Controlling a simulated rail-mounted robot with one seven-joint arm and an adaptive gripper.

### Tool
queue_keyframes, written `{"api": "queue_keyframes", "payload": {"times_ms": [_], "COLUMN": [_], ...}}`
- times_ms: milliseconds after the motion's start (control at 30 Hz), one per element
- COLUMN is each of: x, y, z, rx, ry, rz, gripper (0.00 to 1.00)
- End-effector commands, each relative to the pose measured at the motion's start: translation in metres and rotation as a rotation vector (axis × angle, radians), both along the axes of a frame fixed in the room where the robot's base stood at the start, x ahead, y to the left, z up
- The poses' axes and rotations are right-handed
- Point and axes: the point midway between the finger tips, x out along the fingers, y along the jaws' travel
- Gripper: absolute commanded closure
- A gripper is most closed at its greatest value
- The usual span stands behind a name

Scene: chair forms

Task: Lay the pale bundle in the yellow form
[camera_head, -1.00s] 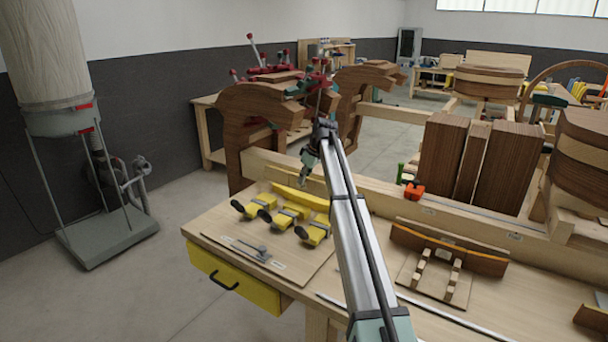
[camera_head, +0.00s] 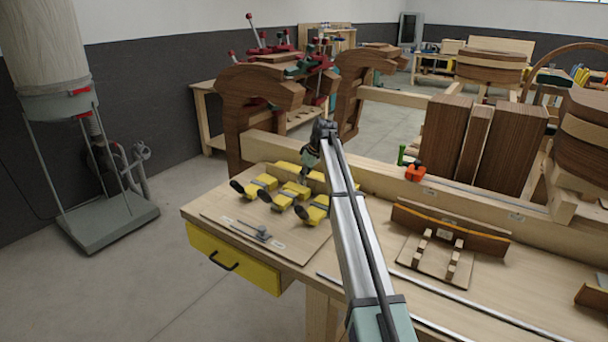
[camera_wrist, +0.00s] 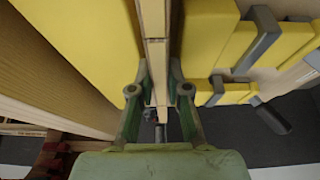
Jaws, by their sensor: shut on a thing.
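The yellow form (camera_head: 286,168) sits on a board at the left end of the bench, with several yellow clamp blocks (camera_head: 291,194) along its front. My gripper (camera_head: 306,172) is down at the right part of the form in the head view. In the wrist view my gripper (camera_wrist: 158,95) has its green fingers on both sides of the pale bundle (camera_wrist: 153,35), a narrow strip of light wood, and is shut on it. The bundle lies in the gap between yellow parts, left (camera_wrist: 85,35) and right (camera_wrist: 205,28). Whether it touches the bottom is hidden.
A long pale beam (camera_head: 380,170) runs behind the form. A brown curved form (camera_head: 450,228) on its own board stands to the right. A small orange clamp (camera_head: 415,173) sits near the beam.

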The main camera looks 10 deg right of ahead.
Motion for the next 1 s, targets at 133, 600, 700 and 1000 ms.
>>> {"api": "queue_keyframes", "payload": {"times_ms": [133,600,700,1000], "x": [0.0001,0.0001,0.0001,0.0001], "y": [0.0001,0.0001,0.0,0.0], "z": [0.0002,-0.0027,-0.0041,-0.0057], "rx": [0.001,0.0,0.0,0.0], "ry": [-0.001,0.0,0.0,0.0], "rz": [0.0,0.0,0.0,0.0], "gripper": [1.0,1.0,1.0,0.55]}}
